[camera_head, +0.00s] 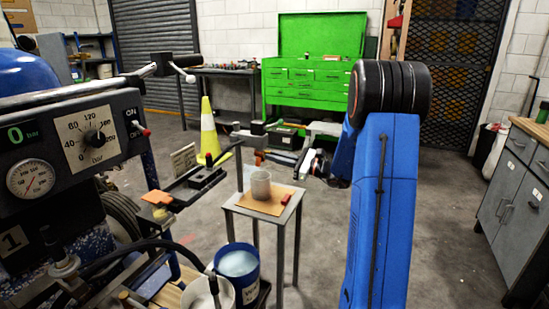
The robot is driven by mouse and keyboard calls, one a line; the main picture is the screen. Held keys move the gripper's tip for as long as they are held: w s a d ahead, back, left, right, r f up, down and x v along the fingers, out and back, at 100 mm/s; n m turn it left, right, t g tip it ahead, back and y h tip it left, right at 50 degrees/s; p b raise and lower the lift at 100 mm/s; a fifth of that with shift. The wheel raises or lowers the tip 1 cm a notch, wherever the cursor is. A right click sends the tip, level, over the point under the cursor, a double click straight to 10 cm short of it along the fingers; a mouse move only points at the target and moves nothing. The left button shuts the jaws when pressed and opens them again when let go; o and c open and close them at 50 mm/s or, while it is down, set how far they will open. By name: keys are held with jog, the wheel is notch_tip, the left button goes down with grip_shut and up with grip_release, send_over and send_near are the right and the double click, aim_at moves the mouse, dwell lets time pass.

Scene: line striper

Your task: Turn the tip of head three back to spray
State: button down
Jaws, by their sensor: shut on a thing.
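My blue arm reaches forward, and my gripper (302,160) is at its far end, pointing left beyond the small table. It is shut at a small orange tip (259,157) below a dark spray head (250,136) on a thin arm. The fingers are small and partly hidden, so the exact grip and the tip's direction cannot be made out. Another head, with an orange piece (158,198), sits nearer on the left. The striper's panel (75,140) shows 0 bar on its display.
A small table (236,210) bears a grey cup (261,185) and a small red item (286,199). A blue bucket (238,274) stands in front. A cone (209,130) and a green tool chest (316,87) stand behind. Floor is clear at right, before grey cabinets (511,200).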

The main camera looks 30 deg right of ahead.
jog(key=shift+r+m, duration=0.1)
jog(key=shift+m, duration=1)
jog(key=shift+t, duration=0.3)
jog(key=shift+w+m, duration=0.1)
jog(key=shift+m, duration=0.7)
jog(key=c, duration=1.2)
grip_release()
jog(key=shift+v, duration=3.5)
jog(key=shift+a, duration=0.1)
